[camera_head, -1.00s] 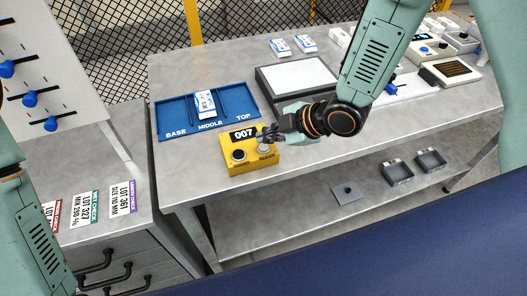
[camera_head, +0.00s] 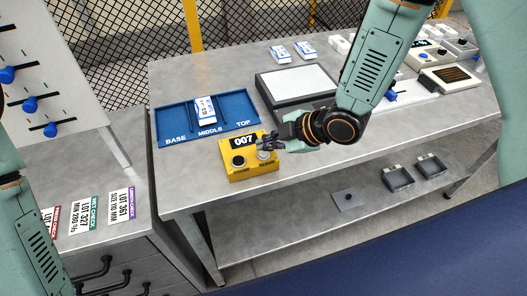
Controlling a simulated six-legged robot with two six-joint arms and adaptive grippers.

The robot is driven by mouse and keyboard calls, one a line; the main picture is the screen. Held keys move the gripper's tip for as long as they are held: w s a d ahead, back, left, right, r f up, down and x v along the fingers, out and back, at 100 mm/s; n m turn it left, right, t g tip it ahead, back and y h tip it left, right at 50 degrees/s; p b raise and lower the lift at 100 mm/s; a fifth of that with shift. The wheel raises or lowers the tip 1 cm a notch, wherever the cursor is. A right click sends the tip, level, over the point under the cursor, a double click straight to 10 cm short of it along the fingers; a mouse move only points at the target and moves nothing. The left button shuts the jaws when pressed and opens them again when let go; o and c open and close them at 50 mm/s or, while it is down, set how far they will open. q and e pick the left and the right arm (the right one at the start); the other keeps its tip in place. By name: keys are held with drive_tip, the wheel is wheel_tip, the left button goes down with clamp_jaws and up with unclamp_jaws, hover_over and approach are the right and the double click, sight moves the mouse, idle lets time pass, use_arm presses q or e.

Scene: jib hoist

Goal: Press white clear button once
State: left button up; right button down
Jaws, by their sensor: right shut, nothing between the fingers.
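A yellow counter box (camera_head: 238,170) stands at the front left of the grey table, with a black display reading 007. A dark round button (camera_head: 239,162) is on its left. A pale round button (camera_head: 264,155) is on its right, partly covered by my fingers. My right gripper (camera_head: 265,143) is shut and empty, its tips over the right side of the box by the pale button. I cannot tell whether they touch it. My left arm (camera_head: 25,210) shows at the left edge; its gripper is out of view.
A blue tray (camera_head: 229,101) marked BASE, MIDDLE and TOP lies behind the box, with a white-and-blue packet (camera_head: 205,109) in the middle compartment. A black-framed white panel (camera_head: 297,80) lies behind my right gripper. Lot labels (camera_head: 83,214) lie on the left cabinet.

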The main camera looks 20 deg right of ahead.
sight(267, 155)
drive_tip(key=shift+f, duration=0.1)
idle(0.4)
drive_tip(key=shift+f+b, duration=0.3)
drive_tip(key=shift+f, duration=0.05)
drive_tip(key=shift+f+b, duration=0.3)
drive_tip(key=shift+f, duration=0.15)
idle(0.8)
drive_tip(key=shift+r, duration=0.1)
drive_tip(key=shift+r+p, duration=0.8)
drive_tip(key=shift+r+p, duration=0.85)
drive_tip(key=shift+r, duration=0.05)
wheel_tip(267, 155, up, 3)
drive_tip(key=p, duration=0.3)
drive_tip(key=shift+r, duration=0.2)
drive_tip(key=shift+f, duration=0.1)
